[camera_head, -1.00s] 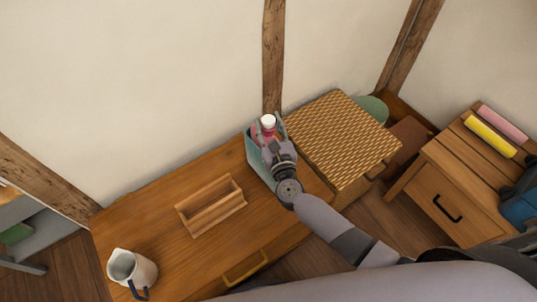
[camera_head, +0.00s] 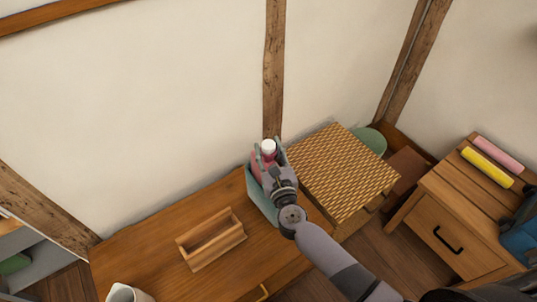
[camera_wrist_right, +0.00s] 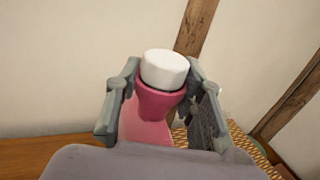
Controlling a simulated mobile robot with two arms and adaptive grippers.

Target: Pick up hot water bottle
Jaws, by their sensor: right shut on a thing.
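The hot water bottle (camera_head: 259,168) is pink with a white cap. It stands upright, its lower part hidden by the pale teal bin (camera_head: 259,198) at the back of the wooden desk. My right gripper (camera_head: 271,170) is shut on the bottle near its neck. In the right wrist view the pink bottle (camera_wrist_right: 147,128) and its white cap show between the two fingers (camera_wrist_right: 165,105). My left gripper is not in view.
A woven chest (camera_head: 340,170) stands just right of the bin. An open wooden box (camera_head: 210,240) lies on the desk to the left. A white jug (camera_head: 128,293) is at the bottom left. The wall is close behind the bin.

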